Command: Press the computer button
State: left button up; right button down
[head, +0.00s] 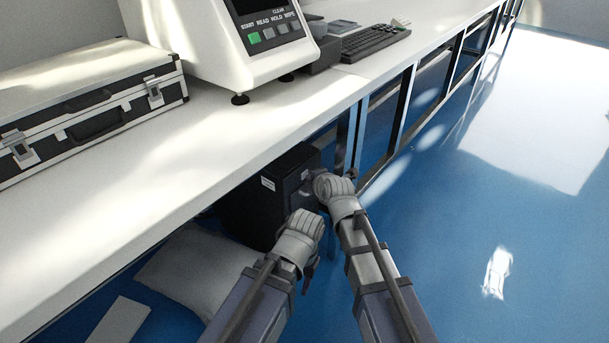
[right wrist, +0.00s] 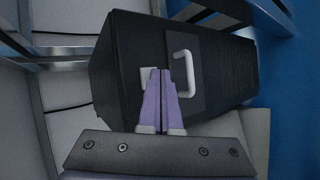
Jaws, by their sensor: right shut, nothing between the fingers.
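The black computer case (head: 262,198) stands under the white bench. In the right wrist view the computer (right wrist: 125,50) fills the middle, with a grey panel, a white C-shaped outline (right wrist: 192,72) and a small white mark (right wrist: 146,78) on its front. I cannot tell which mark is the button. Contact cannot be told. My left gripper (head: 308,280) hangs lower, in front of the computer, its fingers mostly hidden.
The white bench top (head: 225,125) overhangs the computer, with metal legs (head: 358,135) beside it. A case (head: 95,100), a white tester (head: 215,40) and a keyboard (head: 370,42) stand on top. A pale cushion-like thing (head: 195,268) lies below. Blue floor (head: 480,215) is open at right.

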dwell(0.4)
jog(key=shift+s+d, duration=0.45)
jog(key=shift+d, duration=0.15)
jog(key=shift+d, duration=0.1)
jog(key=shift+s+d, duration=0.55)
jog(key=shift+d, duration=0.25)
jog(key=shift+s+d, duration=0.55)
jog(key=shift+d, duration=0.3)
jog(key=shift+s+d, duration=0.55)
jog(key=shift+d, duration=0.25)
